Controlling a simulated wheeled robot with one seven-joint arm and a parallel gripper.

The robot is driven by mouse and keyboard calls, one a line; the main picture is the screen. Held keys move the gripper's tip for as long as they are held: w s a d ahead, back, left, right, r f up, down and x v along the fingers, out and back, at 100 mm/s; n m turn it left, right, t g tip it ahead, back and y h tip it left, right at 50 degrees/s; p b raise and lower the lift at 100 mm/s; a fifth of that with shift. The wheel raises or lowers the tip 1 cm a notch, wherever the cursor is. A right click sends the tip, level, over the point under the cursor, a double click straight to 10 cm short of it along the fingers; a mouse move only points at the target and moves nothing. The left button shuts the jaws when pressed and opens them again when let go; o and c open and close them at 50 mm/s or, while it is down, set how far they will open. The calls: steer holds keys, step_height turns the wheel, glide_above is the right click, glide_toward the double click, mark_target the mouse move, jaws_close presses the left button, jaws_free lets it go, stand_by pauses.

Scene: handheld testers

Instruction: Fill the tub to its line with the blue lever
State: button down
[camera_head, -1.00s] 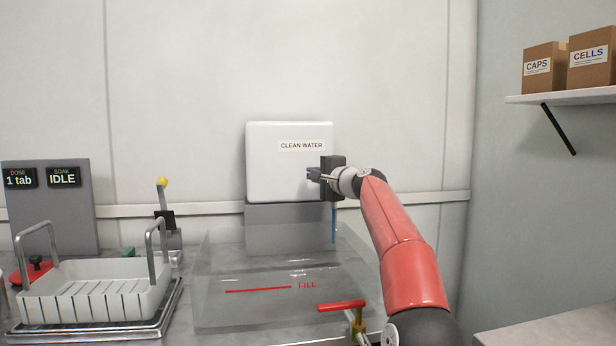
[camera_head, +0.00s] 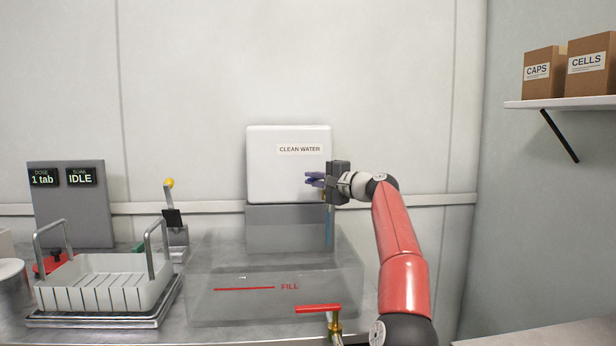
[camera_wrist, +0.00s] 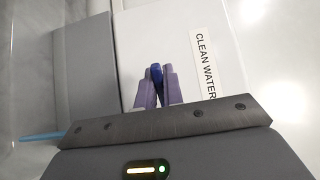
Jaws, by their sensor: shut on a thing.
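The white dispenser marked CLEAN WATER (camera_head: 275,165) stands at the back wall. My gripper (camera_head: 313,179) is at the right of its front. In the wrist view, my gripper's two fingers (camera_wrist: 157,88) are closed on the blue lever (camera_wrist: 156,73), one finger on each side. A narrow blue strip (camera_head: 328,232) hangs below the dispenser toward the tub; I cannot tell if it is a stream or a tube. The clear tub (camera_head: 215,312) below has a red line (camera_head: 244,289) marked FILL. No water surface can be made out in the tub.
A red-handled brass tap (camera_head: 318,308) is at the tub's front right. A white slotted basket (camera_head: 100,285) sits on a metal tray at left. Behind are a yellow-knobbed lever (camera_head: 168,183) and a panel (camera_head: 70,205) reading "1 tab" and "IDLE". Boxes stand on a right shelf.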

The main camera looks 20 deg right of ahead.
steer(key=shift+s+f, duration=0.1)
steer(key=shift+f, duration=0.05)
stand_by(0.5)
steer(key=c, duration=1.5)
jaws_free()
steer(key=shift+s, duration=0.1)
steer(key=b+v, duration=0.5)
steer(key=v, duration=0.2)
steer(key=shift+s+d, duration=0.25)
steer(key=shift+s, duration=0.05)
